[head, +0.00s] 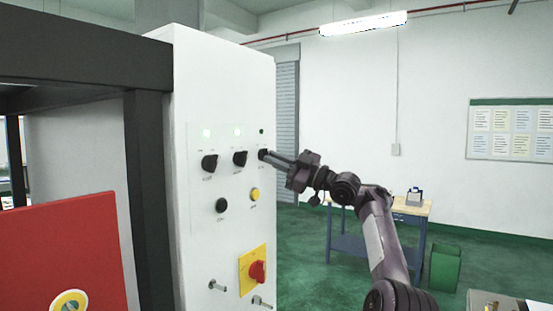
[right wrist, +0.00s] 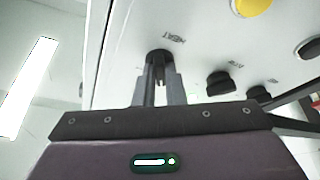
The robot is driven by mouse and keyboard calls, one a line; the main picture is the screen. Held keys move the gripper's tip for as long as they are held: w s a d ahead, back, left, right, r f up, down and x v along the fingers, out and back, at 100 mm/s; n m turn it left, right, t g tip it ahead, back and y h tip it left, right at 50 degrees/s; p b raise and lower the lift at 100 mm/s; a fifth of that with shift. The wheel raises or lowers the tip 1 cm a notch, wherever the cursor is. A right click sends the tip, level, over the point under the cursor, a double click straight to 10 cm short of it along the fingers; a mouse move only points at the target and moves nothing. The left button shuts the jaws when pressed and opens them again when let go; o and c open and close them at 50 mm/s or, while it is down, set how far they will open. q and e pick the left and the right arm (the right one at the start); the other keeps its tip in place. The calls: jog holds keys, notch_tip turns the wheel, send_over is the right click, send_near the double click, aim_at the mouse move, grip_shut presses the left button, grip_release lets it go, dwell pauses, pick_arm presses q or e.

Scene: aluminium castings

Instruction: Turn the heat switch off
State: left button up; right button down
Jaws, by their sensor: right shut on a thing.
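The heat switch (head: 262,154) is the black rotary knob at the right end of the top row on the white control cabinet (head: 225,60). In the right wrist view the heat switch (right wrist: 158,57) sits beside its printed label "HEAT". My right gripper (head: 271,156) reaches in from the right and is shut on the knob. In the right wrist view its two fingers (right wrist: 158,80) stand on either side of the knob. The fingers partly hide the knob, so I cannot tell its exact angle. My left gripper is not in view.
Two more black knobs (head: 240,158) (head: 209,163) sit left of the heat switch. The two lamps above them are lit; the lamp (head: 261,131) above the heat switch is dark. Below are a black button (head: 222,205), a yellow button (head: 254,194) and a red rotary switch (head: 257,272).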

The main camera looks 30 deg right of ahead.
jog(key=c, duration=1.5)
grip_release()
jog(key=shift+w, duration=0.1)
jog(key=b+v, duration=0.5)
jog(key=v, duration=0.3)
jog(key=shift+a, duration=0.2)
